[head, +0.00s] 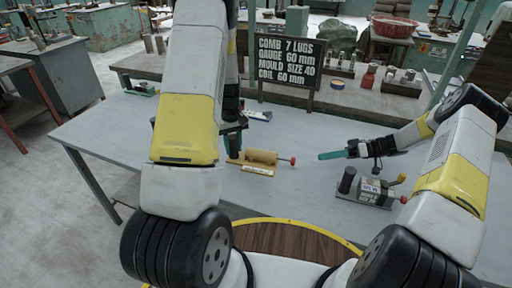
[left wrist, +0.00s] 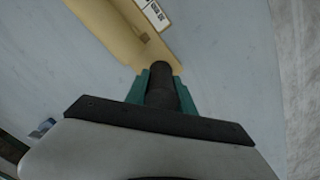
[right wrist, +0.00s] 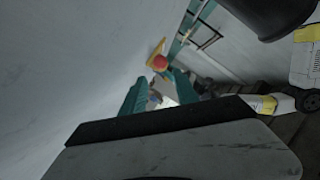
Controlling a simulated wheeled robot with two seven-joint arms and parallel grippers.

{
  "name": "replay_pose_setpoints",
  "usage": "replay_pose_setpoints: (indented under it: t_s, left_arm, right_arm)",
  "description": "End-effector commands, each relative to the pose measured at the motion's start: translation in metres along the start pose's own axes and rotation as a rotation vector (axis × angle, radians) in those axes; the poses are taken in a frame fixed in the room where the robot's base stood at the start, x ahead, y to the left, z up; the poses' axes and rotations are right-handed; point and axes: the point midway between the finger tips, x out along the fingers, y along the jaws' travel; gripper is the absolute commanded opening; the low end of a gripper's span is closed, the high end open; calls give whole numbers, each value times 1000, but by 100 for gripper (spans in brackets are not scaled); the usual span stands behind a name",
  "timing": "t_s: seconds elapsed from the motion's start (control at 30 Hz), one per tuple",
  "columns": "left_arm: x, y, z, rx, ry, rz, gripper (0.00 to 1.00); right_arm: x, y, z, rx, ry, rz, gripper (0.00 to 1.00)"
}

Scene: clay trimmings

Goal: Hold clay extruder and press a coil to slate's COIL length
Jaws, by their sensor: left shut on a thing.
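The clay extruder (head: 262,157) is a tan barrel lying on a tan base on the table, with a white label and a red knob (head: 293,161) at its right end. My left gripper (left wrist: 160,88) is shut on a dark round grip (left wrist: 161,72) at the extruder's end; in the head view my left arm partly hides this. My right gripper (head: 333,155) is to the right of the red knob, apart from it, pointing left. Its teal fingers are spread, with the knob (right wrist: 159,62) ahead of them in the right wrist view. The slate (head: 285,62) reads "COIL 60 mm". I see no coil.
A grey device (head: 368,190) with a dark cylinder and a yellow lever stands on the table below my right gripper. A small green-based item (head: 143,89) lies at the far left. The table (head: 110,130) is clear on the left. A back bench holds several tools.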

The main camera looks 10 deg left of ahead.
Motion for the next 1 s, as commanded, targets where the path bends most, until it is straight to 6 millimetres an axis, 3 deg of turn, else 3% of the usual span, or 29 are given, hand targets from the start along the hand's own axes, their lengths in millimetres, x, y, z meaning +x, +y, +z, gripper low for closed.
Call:
replay_pose_setpoints:
  t_s: [0.13,0.33,0.7,0.87,1.0]
  left_arm:
    - [0,0,0,0,1,1,0]
    - [0,0,0,0,1,1,0]
    - [0,0,0,0,1,1,0]
    - [0,0,0,0,1,1,0]
    - [0,0,0,0,1,1,0]
  right_arm:
    - [0,0,0,0,0,0,36]
    - [-6,-6,-3,77,0,39,0]
    - [-43,-49,-2,699,79,329,0]
    - [-49,-59,4,853,119,394,0]
    - [-41,-58,5,889,129,407,0]
